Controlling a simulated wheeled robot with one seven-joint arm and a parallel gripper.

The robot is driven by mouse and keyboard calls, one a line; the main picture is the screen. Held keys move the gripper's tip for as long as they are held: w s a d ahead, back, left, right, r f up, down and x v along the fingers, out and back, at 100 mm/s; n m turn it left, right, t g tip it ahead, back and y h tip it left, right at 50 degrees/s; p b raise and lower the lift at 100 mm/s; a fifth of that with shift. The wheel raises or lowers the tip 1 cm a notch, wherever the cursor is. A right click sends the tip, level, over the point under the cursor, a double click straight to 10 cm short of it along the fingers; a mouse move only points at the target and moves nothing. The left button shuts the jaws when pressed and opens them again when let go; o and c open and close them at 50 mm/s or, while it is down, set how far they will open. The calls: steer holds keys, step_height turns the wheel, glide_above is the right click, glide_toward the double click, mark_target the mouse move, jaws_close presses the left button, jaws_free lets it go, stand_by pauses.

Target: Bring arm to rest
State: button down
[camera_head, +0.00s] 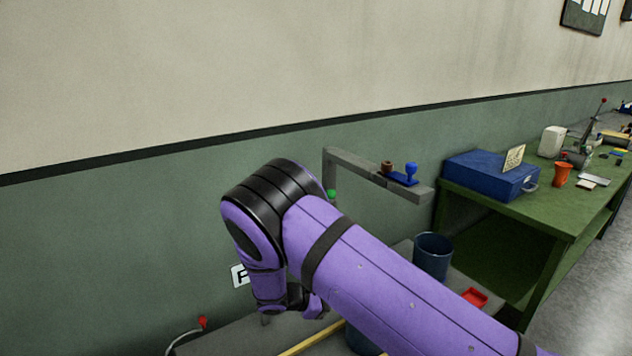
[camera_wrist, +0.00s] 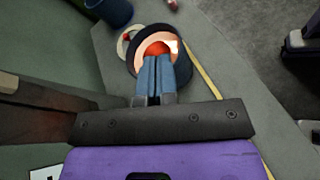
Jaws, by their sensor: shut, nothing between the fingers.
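My purple arm reaches across the head view from the lower right and bends down at its black elbow. My gripper (camera_wrist: 158,62) shows in the wrist view with its two blue-grey fingers together and nothing between them. In that view the fingers overlap a dark round container (camera_wrist: 135,62) with a pale pinkish inside and something orange-red (camera_wrist: 158,48) in it. I cannot tell how far above it the fingertips are. In the head view the fingertips are not clear.
A grey bench with a yellow strip (camera_head: 310,341) lies below my arm. A dark blue bin (camera_head: 433,262) and red tray (camera_head: 474,297) stand right of it. A grey bracket (camera_head: 352,164) holds small blue and brown items. A green table (camera_head: 540,212) carries a blue box (camera_head: 485,178).

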steer(key=s+d+r+m+g+y, duration=0.1)
steer(key=s+d+r+m+y, duration=0.4)
steer(key=r, duration=0.6)
steer(key=d+r+m+g+y, duration=0.1)
steer(key=d+r+m+g, duration=0.1)
steer(key=d+r, duration=0.65)
steer(key=s+d+r+m+g+y, duration=0.1)
steer(key=s+d+r+m+y, duration=0.25)
steer(key=r, duration=0.95)
steer(key=s+d+r+m+t+y, duration=0.1)
steer(key=s+d+r+m, duration=0.1)
steer(key=s, duration=0.5)
steer(key=s+d+r+m+t+y, duration=0.1)
steer(key=s+d+r+m+t, duration=0.1)
steer(key=s+r, duration=0.3)
steer(key=s+d+r+m+t+y, duration=0.1)
steer(key=s+d+r+m+t, duration=0.1)
steer(key=s, duration=0.9)
step_height(320, 180, up, 2)
steer(key=shift+s+d+r+m+y, duration=0.1)
steer(key=shift+s+d+m+y, duration=0.2)
steer(key=shift+d+m, duration=0.7)
